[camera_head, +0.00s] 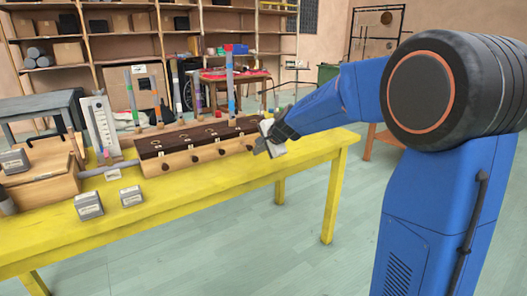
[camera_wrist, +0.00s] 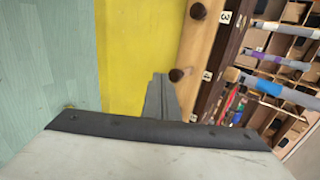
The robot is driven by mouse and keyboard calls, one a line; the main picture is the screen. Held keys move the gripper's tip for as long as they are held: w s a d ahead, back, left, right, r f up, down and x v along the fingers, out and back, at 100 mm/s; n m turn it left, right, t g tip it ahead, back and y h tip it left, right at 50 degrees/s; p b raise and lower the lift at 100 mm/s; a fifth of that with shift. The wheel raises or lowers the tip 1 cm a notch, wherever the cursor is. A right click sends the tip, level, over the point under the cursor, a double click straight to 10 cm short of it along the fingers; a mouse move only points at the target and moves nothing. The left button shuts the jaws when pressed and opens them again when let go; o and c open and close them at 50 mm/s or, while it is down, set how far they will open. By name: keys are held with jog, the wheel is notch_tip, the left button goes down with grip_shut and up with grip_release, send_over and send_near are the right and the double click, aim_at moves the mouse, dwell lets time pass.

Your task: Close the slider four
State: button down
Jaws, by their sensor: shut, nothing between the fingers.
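The wooden instrument (camera_head: 180,161) with a dark slotted top lies along the yellow table, with several dark round knobs on its front face. In the wrist view, the slider four knob (camera_wrist: 177,75) is level with the label 4 (camera_wrist: 207,76). It seems to sit slightly further out from the wood than the slider three knob (camera_wrist: 198,11); how far it is pulled out is unclear. My gripper (camera_head: 261,146) is shut and empty at the instrument's right end. In the wrist view its dark fingers (camera_wrist: 161,98) are beside the slider four knob; contact cannot be told.
The yellow table (camera_head: 226,176) has free room in front of the instrument. Grey blocks (camera_head: 89,205) and a wooden box (camera_head: 45,177) stand at its left. Upright coloured tubes (camera_head: 229,85) rise behind the instrument. Shelves (camera_head: 125,46) line the back wall.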

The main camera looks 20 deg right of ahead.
aim_at(250, 146)
jog(key=shift+w+a+r, duration=0.1)
jog(key=shift+w+a, duration=0.15)
jog(key=shift+w, duration=0.7)
jog(key=w, duration=0.1)
jog(key=w+a, duration=0.1)
jog(key=shift+w, duration=0.3)
jog(key=shift+w+r, duration=0.1)
jog(key=shift+w, duration=0.3)
jog(key=shift+a, duration=0.1)
